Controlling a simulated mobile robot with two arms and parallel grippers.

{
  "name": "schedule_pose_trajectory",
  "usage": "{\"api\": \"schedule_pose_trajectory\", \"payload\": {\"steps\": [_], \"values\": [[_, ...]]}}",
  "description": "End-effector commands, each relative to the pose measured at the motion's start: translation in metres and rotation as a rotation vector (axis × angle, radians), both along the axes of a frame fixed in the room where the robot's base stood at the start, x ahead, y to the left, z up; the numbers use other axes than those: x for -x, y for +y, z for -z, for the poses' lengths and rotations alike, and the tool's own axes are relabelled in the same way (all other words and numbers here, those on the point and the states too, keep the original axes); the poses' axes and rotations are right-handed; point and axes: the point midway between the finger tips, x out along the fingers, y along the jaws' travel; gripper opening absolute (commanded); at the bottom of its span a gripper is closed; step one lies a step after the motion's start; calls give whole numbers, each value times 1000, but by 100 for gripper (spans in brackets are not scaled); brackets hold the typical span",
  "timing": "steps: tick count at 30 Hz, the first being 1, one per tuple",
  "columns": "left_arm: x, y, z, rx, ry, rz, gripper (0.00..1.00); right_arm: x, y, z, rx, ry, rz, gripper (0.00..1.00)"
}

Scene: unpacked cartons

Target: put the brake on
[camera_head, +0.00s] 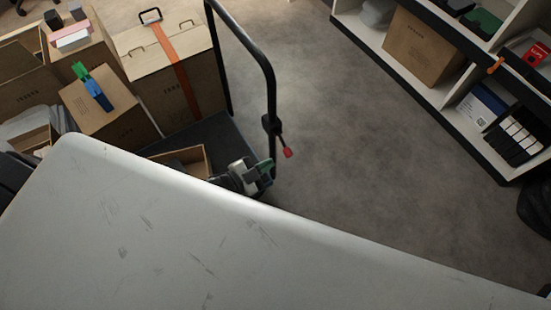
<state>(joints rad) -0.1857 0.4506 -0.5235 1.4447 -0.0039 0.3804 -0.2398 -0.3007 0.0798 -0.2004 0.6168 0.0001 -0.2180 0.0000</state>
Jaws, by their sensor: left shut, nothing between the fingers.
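The brake looks to be the small lever with a red knob (288,152) on a black clamp on the upright of the trolley's black handle (268,70). The lever slants down and to the right. My left gripper (265,168) is just below and to the left of the knob, close to the handle's upright. It is shut with nothing in it, and a gap to the red knob shows in the picture. Most of my left arm is hidden at the bottom of the view. My right gripper does not show.
The trolley deck (213,140) carries several cartons, one a large carton (178,80) with an orange strap. A shelf unit (425,95) with boxes stands at the upper right. The grey floor (345,120) between trolley and shelf is clear.

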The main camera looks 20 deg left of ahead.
Motion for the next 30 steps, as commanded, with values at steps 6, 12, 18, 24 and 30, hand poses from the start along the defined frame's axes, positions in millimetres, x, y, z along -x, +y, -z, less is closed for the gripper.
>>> {"api": "schedule_pose_trajectory", "payload": {"steps": [6, 12, 18, 24, 30], "values": [[38, 27, -6, 0, -1, 1, 0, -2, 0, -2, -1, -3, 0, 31], [55, 39, -9, 1, -3, -1, 0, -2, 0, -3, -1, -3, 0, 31], [58, 41, -10, 2, -4, 0, 0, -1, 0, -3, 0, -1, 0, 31], [57, 41, -10, 1, -4, 0, 0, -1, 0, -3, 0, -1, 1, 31], [57, 40, -10, 1, -4, 0, 0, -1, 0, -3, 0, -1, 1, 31]]}}
